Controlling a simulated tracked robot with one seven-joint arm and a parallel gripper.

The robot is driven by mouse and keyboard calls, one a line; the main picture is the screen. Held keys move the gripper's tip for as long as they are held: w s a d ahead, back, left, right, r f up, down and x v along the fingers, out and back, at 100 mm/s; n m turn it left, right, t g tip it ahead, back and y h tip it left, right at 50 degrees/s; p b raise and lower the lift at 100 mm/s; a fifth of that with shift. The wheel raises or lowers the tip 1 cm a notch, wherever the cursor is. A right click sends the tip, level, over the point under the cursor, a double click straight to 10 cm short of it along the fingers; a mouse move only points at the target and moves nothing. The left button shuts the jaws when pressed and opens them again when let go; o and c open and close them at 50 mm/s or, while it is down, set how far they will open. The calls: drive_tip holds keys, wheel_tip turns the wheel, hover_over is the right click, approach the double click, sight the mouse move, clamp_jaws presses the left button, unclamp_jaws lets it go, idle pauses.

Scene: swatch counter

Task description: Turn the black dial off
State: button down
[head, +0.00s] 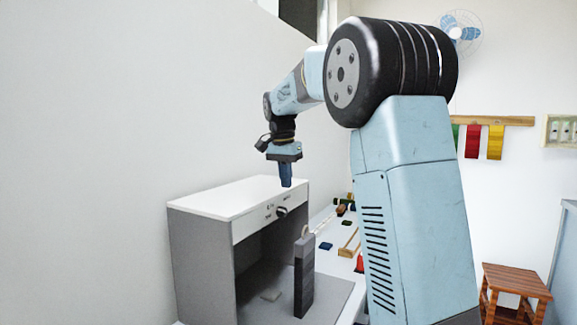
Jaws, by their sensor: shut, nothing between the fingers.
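The black dial (282,212) is a small round knob on the white front strip of a grey box-shaped cabinet (203,262). Small dark markings sit to its left; I cannot read them or the dial's setting. My gripper (286,183) points down just above the front edge of the cabinet's white top (225,197), above the dial in the picture. Its blue fingers are together and hold nothing. The gripper appears apart from the dial.
A tall dark block (304,275) stands in front of the cabinet's open right part. Several coloured pieces lie on the counter behind my arm. A wooden stool (515,282) stands at right.

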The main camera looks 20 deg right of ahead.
sight(284, 208)
drive_tip(key=f, duration=0.3)
drive_tip(key=s+a+f, duration=0.1)
drive_tip(key=shift+f, duration=0.25)
drive_tip(key=shift+s+a+f, duration=0.2)
drive_tip(key=shift+f, duration=0.3)
